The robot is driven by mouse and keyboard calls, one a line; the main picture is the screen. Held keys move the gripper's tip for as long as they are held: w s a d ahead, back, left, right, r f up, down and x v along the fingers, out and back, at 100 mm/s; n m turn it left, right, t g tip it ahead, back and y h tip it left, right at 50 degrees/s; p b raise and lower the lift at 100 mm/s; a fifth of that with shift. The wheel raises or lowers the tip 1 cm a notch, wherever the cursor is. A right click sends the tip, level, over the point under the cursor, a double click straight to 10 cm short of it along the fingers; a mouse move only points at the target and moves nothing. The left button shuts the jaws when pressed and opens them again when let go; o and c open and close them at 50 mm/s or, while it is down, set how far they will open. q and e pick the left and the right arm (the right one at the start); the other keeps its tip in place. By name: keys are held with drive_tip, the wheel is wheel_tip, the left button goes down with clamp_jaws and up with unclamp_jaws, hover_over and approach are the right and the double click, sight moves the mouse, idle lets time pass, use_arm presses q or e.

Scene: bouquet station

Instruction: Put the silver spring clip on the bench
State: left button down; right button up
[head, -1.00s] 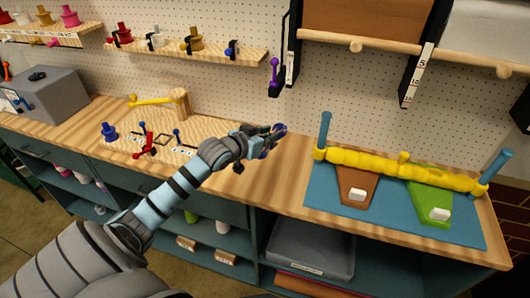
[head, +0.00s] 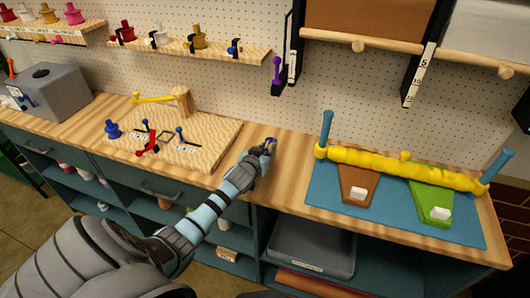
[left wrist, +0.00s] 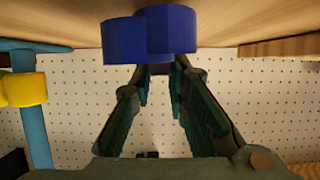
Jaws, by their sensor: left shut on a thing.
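My left gripper (head: 266,148) is low over the bench (head: 285,152), between the wooden board and the blue mat. It is shut on a blue two-lobed piece (left wrist: 150,35), which sits at the fingertips in the left wrist view. In the head view this piece (head: 270,142) is a small dark blue shape at the gripper's tip. No silver part shows on it, so I cannot tell whether it is the silver spring clip. The bench's wood also shows close to it in the left wrist view (left wrist: 230,14); contact is unclear. My right gripper is not in view.
A wooden board (head: 215,135) with red and blue pieces lies left of the gripper. A blue mat (head: 325,190) with a yellow roll (head: 390,164) between blue posts is on the right. A purple-and-black item (head: 277,75) hangs on the wall behind. Bare bench lies around the gripper.

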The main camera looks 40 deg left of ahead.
use_arm(q)
drive_tip(key=shift+f, duration=0.15)
drive_tip(key=c, duration=1.6)
unclamp_jaws()
drive_tip(key=shift+o, duration=0.2)
drive_tip(key=shift+r, duration=0.25)
drive_tip(key=p+v, duration=0.2)
drive_tip(key=v, duration=1)
drive_tip(key=shift+s, duration=0.1)
drive_tip(key=shift+f, duration=0.1)
